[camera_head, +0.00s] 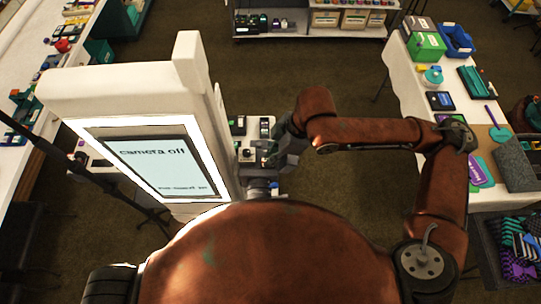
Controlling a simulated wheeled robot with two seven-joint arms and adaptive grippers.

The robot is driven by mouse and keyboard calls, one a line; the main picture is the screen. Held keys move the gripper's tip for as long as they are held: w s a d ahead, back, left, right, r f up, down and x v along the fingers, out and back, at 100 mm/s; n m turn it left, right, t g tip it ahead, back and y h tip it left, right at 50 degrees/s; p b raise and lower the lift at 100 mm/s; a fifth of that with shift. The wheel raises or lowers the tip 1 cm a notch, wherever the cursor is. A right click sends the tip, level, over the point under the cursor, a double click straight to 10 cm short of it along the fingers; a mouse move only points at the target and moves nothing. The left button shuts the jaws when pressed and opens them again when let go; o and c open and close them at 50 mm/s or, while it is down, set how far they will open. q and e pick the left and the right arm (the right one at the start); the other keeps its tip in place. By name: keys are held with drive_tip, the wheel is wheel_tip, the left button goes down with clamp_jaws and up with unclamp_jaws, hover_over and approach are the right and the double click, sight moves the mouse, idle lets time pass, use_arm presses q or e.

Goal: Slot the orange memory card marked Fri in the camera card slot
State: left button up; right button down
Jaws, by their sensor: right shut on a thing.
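My right arm reaches in from the right, and its dark gripper (280,155) is low beside the white booth, at a small stand with dark devices. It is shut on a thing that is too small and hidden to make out. A small dark device with a pale round spot (247,154), possibly the camera, is just left of the gripper. The card slot cannot be made out. No orange card marked Fri can be picked out. The booth screen (158,165) reads "camera off". My left gripper is not in view.
The tall white booth (190,62) stands close on the left of the gripper. A white table (404,78) at the right holds a green box (427,46), a blue bin (456,40) and other props. Another cluttered table is at the far left. Brown floor (345,85) lies open between.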

drive_tip(key=shift+f, duration=0.55)
drive_tip(key=c, duration=1.9)
unclamp_jaws()
